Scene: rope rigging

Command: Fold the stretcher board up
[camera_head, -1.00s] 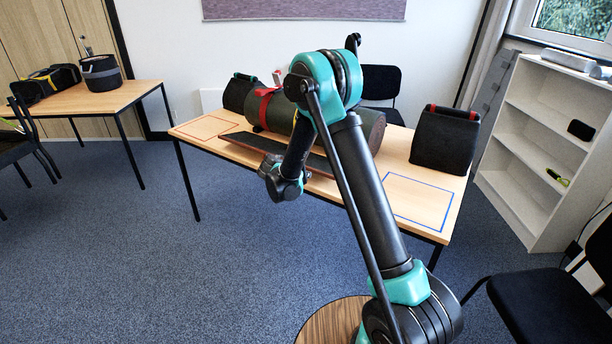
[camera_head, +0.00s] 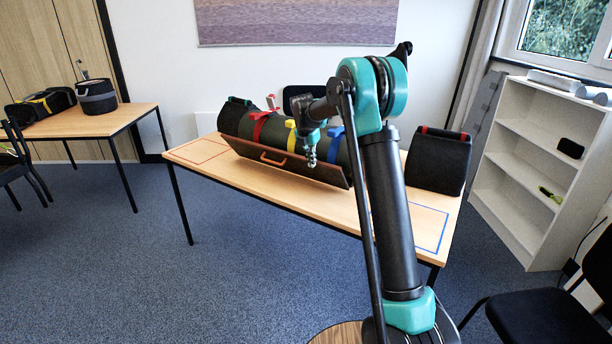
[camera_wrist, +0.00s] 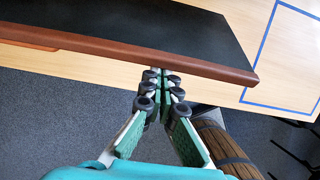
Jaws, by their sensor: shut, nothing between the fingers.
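The stretcher board (camera_head: 322,175) is a long brown panel with an orange handle (camera_head: 273,158) on its outer face. It stands tilted up along the front of the dark green roll (camera_head: 278,132), which wears red, yellow and blue straps. In the wrist view the board (camera_wrist: 190,30) shows a black face and a brown edge. My gripper (camera_head: 311,158) is at the board's upper right part, in front of the roll. Its fingers (camera_wrist: 162,80) are shut and empty, with the tips close to the brown edge. I cannot tell whether they touch it.
The table (camera_head: 385,205) has a red outline at left and a blue outline (camera_head: 430,228) at right. A black bag (camera_head: 438,160) stands at the right end, behind the blue outline. A white shelf (camera_head: 540,150) and a black chair (camera_head: 550,300) are further right. Floor in front is clear.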

